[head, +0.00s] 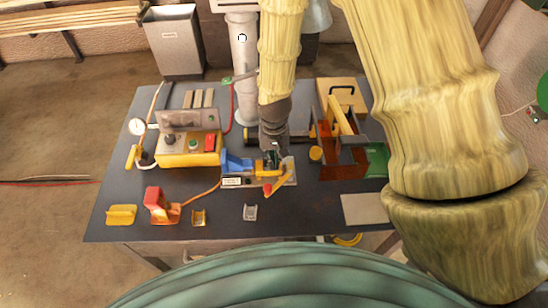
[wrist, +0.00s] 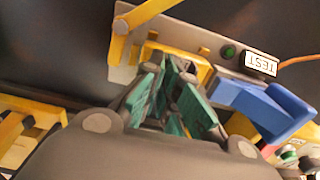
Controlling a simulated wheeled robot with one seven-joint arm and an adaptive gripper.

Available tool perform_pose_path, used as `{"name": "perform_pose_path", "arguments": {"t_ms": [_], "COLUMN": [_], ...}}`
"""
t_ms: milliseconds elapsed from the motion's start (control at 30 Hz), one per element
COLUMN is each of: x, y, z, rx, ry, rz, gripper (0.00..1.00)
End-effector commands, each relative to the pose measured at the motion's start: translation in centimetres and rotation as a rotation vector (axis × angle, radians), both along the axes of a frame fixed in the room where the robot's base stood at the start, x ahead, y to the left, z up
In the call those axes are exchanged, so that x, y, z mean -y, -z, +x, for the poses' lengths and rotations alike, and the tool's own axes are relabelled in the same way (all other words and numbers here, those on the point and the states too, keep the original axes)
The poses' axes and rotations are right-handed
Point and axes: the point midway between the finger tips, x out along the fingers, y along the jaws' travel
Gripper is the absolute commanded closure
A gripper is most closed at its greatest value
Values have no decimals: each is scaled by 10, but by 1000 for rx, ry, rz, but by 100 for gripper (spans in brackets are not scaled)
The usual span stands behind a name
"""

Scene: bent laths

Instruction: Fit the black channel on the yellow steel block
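My gripper (head: 272,152) is low over the fixture near the middle of the bench. In the wrist view its teal-padded fingers (wrist: 178,100) are in front of a yellow block (wrist: 165,52) on the fixture plate. The yellow block also shows in the head view (head: 261,167), partly behind the gripper. Dark grey parts show between the pads; I cannot tell whether they are the black channel or finger links. No black channel is clearly seen apart from the gripper. Whether the fingertips touch the block is hidden.
A blue part (head: 236,163), a TEST label (head: 232,182) and a red-tipped yellow lever (head: 277,185) crowd the fixture. A gold channel (head: 198,218) and a grey channel (head: 250,212) lie in front. A control box (head: 188,150) stands left, a brown-red frame (head: 340,172) right.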

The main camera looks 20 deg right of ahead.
Motion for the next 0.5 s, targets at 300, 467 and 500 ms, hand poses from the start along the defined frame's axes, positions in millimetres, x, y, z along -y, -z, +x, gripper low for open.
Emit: {"name": "perform_pose_path", "arguments": {"t_ms": [300, 467, 500], "x": [0, 0, 0], "y": [1, 1, 1], "z": [0, 0, 0], "rx": [0, 0, 0], "ry": [0, 0, 0], "rz": [0, 0, 0], "gripper": [100, 100, 92]}}
